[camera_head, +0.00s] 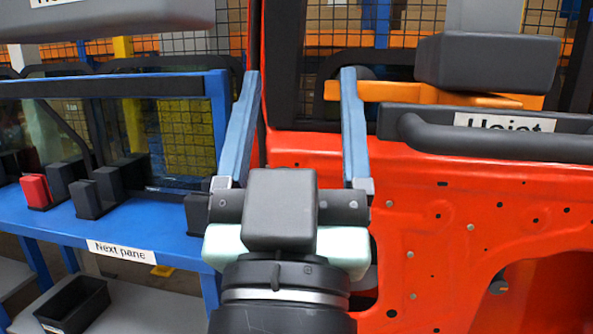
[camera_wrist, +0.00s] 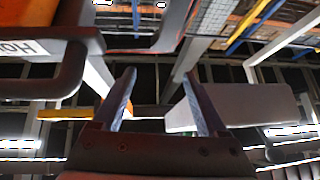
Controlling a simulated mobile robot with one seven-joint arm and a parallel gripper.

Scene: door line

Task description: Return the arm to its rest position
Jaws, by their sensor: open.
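My gripper (camera_head: 300,78) is raised in the middle of the head view, its two long blue-grey fingers spread wide with nothing between them. It stands in front of the left edge of the orange-red door (camera_head: 450,205); the gap in depth is hard to tell. In the wrist view my gripper (camera_wrist: 158,80) is also open and empty, facing up towards beams and mesh. My wrist and forearm hide the door's lower left corner.
A black hoist bar (camera_head: 490,140) labelled "Hoist" crosses the door at right, below a dark block (camera_head: 487,62). At left, a blue rack (camera_head: 150,240) labelled "Next pane" holds a glass pane (camera_head: 155,140), several black blocks and a red block (camera_head: 36,191). A black bin (camera_head: 72,306) sits below.

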